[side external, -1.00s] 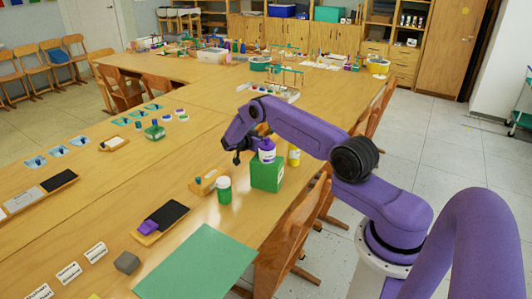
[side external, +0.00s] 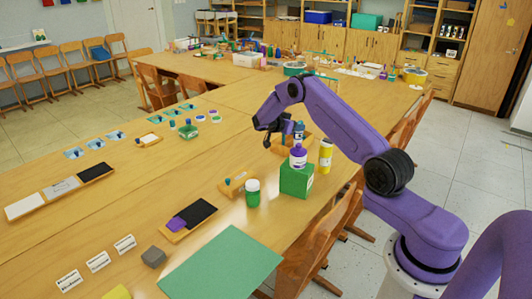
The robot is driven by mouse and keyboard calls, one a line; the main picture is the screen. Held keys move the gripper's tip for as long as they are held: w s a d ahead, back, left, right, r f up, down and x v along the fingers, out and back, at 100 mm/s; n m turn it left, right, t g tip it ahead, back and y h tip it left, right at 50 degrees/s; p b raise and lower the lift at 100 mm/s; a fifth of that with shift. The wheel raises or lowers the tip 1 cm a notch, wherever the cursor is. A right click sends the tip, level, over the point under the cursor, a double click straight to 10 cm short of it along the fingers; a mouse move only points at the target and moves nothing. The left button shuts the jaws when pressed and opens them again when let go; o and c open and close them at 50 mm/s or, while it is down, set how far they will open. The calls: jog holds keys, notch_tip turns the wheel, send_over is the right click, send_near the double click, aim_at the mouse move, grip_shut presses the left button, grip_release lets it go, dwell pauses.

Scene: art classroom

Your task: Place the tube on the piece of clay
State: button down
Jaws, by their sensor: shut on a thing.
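My gripper (side external: 277,133) is dark and small in the side view, high over the table behind the green box. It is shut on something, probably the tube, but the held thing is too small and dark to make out. A grey block (side external: 153,257), which looks like the piece of clay, sits on the table at the front left, beside the green sheet. It is well apart from my gripper, and its top is bare. A purple lump (side external: 185,218) lies on a wooden tray with a black pad, so which piece is the clay is not certain.
A green box (side external: 296,180) carries a purple-white bottle (side external: 298,156). A yellow bottle (side external: 326,155), a green jar (side external: 253,193) and a small wooden holder (side external: 237,185) stand near. A green sheet (side external: 222,264) lies flat at the front. White label cards (side external: 98,262) lie left of the grey block.

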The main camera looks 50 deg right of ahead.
jog(key=w+a+r+n+t+y, duration=0.1)
jog(key=w+a+r+n+t, duration=0.2)
jog(key=a, duration=0.7)
jog(key=w+a+n+t+y, duration=0.1)
jog(key=w+a+n+t, duration=0.2)
jog(key=a, duration=0.7)
jog(key=w+a+r+n+t+y, duration=0.1)
jog(key=w+a+r+n+t, duration=0.3)
jog(key=a, duration=0.6)
jog(key=s+a+n+t+y, duration=0.25)
jog(key=s+a, duration=0.35)
jog(key=a, duration=0.3)
jog(key=s+a+n+t+y, duration=0.1)
jog(key=s+a+n+y, duration=0.4)
jog(key=a, duration=0.4)
jog(key=s+a+n+t+y, duration=0.2)
jog(key=s+a+y, duration=0.1)
jog(key=s+a, duration=0.6)
jog(key=w+a+f, duration=0.3)
jog(key=w+f, duration=0.3)
jog(key=w+a+f, duration=0.3)
jog(key=w+f, duration=0.4)
jog(key=shift+w+a, duration=0.3)
jog(key=shift+a, duration=0.1)
jog(key=shift+f, duration=0.15)
